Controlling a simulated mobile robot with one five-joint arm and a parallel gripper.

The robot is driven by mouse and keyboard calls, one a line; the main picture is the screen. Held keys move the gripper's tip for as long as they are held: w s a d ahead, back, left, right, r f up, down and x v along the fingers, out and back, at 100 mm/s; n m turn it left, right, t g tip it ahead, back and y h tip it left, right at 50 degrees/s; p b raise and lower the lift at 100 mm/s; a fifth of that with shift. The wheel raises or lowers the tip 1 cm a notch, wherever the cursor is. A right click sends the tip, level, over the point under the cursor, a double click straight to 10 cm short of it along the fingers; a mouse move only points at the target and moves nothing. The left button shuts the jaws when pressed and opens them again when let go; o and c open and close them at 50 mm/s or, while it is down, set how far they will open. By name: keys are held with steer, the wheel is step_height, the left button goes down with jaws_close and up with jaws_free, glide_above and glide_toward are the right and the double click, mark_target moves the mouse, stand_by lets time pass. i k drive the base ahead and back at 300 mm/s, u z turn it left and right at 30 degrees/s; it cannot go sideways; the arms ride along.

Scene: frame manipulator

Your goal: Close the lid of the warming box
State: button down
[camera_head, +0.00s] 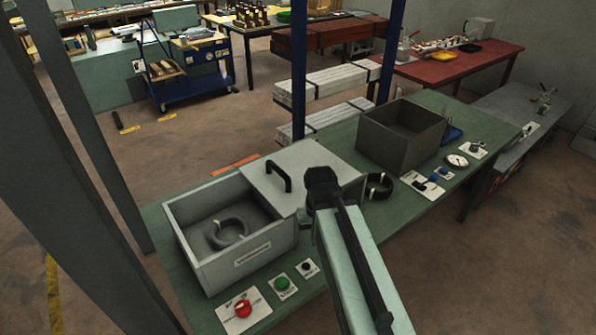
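The warming box (245,259) is a pale grey box with a label on its front, at the left on the green bench. Its left part is open, and a dark ring (229,234) lies inside. The flat grey lid (308,165) lies to the right, level with the rim, with a black handle (279,176) standing up from it. My gripper (321,182) is at the end of my arm, in front of the lid's right part and right of the handle. Its fingers are dark and small, so their opening is unclear. My arm hides part of the box's right side.
A black ring (379,187) lies on the bench right of my gripper. A dark open box (402,137) stands farther right. A red button (242,308), a green button (282,283) and a black button (307,266) sit along the front. Blue posts (298,70) rise behind the bench.

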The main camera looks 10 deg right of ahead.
mark_target(278, 176)
steer(key=z, duration=0.05)
steer(key=k, duration=0.5)
steer(key=u, duration=3.2)
steer(key=k, duration=1.55)
steer(key=z, duration=1.1)
steer(key=i, duration=1)
steer(key=u, duration=0.05)
